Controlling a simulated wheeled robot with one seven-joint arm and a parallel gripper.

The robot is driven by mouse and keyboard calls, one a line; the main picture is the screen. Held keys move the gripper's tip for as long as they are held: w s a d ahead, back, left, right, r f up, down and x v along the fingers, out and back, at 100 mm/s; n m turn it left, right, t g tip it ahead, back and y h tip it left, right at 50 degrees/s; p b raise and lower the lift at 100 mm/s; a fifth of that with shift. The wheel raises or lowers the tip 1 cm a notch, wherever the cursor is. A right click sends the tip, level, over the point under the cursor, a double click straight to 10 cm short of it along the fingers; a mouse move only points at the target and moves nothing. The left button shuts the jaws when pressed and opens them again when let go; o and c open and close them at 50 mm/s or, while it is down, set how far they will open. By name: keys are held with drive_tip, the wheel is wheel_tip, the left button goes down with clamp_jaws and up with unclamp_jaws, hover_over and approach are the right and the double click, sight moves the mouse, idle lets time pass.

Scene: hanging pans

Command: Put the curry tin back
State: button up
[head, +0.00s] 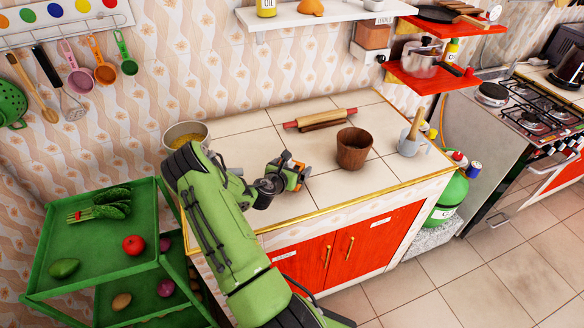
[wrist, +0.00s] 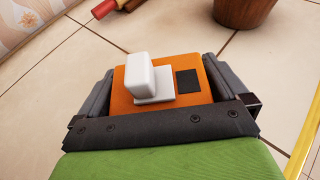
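The curry tin appears to be the orange box (wrist: 125,102) between my fingers in the wrist view. Its orange top has a raised white flap and a dark square hole. My gripper (head: 289,172) is low over the tiled counter, near its front edge. In the wrist view the grey fingers of my gripper (wrist: 160,85) press along the tin's left and right sides. In the head view the tin is mostly hidden by the gripper. I cannot tell whether its base touches the counter.
A brown wooden pot (head: 354,150) stands right of my gripper, and a rolling pin (head: 320,119) lies behind. A metal bowl (head: 187,133) is at the left and a mortar (head: 411,140) at the right. A white shelf (head: 325,15) and red shelves (head: 430,74) hang above. The tiles between are clear.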

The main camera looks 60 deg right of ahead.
drive_tip(key=shift+a+r, duration=0.2)
drive_tip(key=shift+r, duration=0.1)
drive_tip(key=w+a+r+m+t+y, duration=0.1)
drive_tip(key=w+a+r+m+y, duration=0.3)
drive_tip(key=a, duration=0.6)
drive_tip(key=s+a+r+m+t+y, duration=0.1)
drive_tip(key=a+r+m+y, duration=0.1)
drive_tip(key=a+r+m, duration=0.65)
drive_tip(key=w+a+r+m+t+y, duration=0.1)
drive_tip(key=w+a+r+m+y, duration=0.15)
drive_tip(key=a, duration=0.95)
drive_tip(key=s+a+r+m+t+y, duration=0.1)
drive_tip(key=s+a+r+y, duration=0.1)
drive_tip(key=s+a+r, duration=0.3)
drive_tip(key=s+a+r+m+t+y, duration=0.1)
drive_tip(key=s+a+r, duration=0.4)
drive_tip(key=a, duration=0.8)
drive_tip(key=shift+s+m+t+y, duration=0.35)
drive_tip(key=shift+m+y, duration=0.15)
drive_tip(key=shift+y, duration=0.55)
